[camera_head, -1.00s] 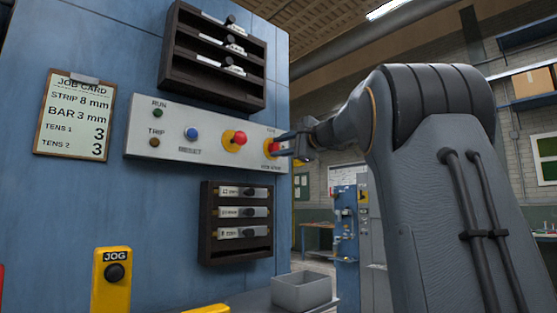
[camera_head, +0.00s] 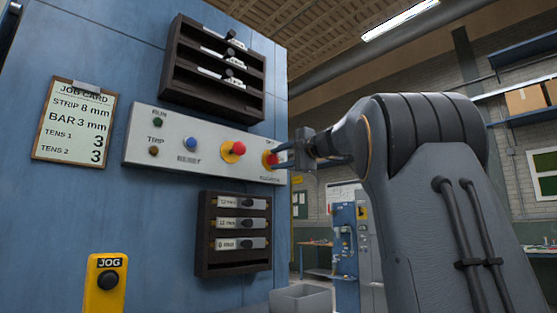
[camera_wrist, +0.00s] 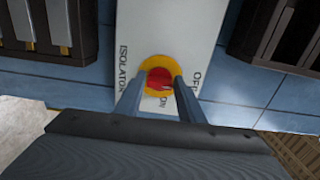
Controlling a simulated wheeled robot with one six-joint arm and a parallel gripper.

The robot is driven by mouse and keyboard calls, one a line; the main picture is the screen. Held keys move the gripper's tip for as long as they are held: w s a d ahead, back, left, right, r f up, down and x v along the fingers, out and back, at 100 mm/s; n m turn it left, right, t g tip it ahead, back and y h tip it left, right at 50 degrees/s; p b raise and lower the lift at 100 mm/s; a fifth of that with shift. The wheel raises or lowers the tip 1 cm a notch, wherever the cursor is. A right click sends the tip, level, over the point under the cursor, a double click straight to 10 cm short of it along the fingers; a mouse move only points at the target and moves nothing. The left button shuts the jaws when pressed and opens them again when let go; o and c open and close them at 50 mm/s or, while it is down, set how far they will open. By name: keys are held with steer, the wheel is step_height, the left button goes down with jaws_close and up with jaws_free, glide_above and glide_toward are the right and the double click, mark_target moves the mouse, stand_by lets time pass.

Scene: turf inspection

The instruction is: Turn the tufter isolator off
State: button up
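The isolator is a red rotary knob on a yellow round plate (camera_head: 270,159) at the right end of the grey control panel (camera_head: 205,149). In the wrist view the red knob (camera_wrist: 158,79) sits mid-picture, with "ISOLATOR" at left, "OFF" at right and "ON" below. A small pale mark shows on the knob's lower right, toward "ON". My gripper (camera_wrist: 160,85) has its two fingers apart, one on each side of the knob. No clear grip on it shows. In the head view my gripper (camera_head: 284,152) reaches the knob from the right and partly hides its plate.
A red button on yellow (camera_head: 234,151) and a blue reset button (camera_head: 191,143) sit to the left. Dark racks hang above (camera_head: 213,68) and below (camera_head: 235,232) the panel. A yellow jog box (camera_head: 106,283) and a grey bin (camera_head: 300,299) are lower down.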

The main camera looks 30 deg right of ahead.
steer(key=shift+o, duration=1.3)
steer(key=b+v, duration=0.1)
steer(key=v, duration=0.7)
steer(key=shift+w, duration=0.1)
